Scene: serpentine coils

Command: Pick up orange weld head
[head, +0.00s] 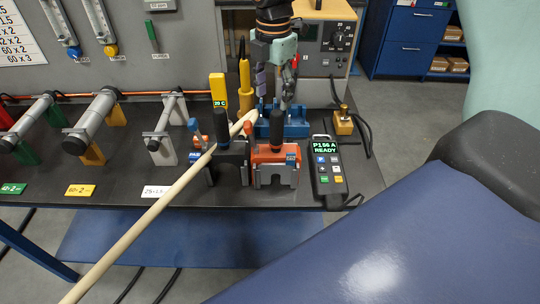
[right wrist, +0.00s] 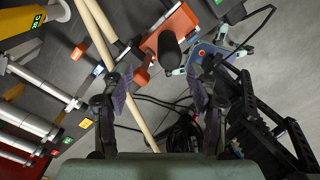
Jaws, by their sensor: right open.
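The orange weld head (head: 272,156) stands on the dark bench, with a black upright handle on top. In the right wrist view the orange weld head (right wrist: 180,28) lies beyond the fingertips, its black handle facing the camera. My left gripper is in neither view.
A similar black head (head: 234,158) stands just left of the orange one. A long pale rod (head: 150,212) slants past it. A pendant (head: 326,165) lies at right. Clamped tube coils (head: 100,110) fill the bench's left. A cabinet (head: 322,45) stands behind.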

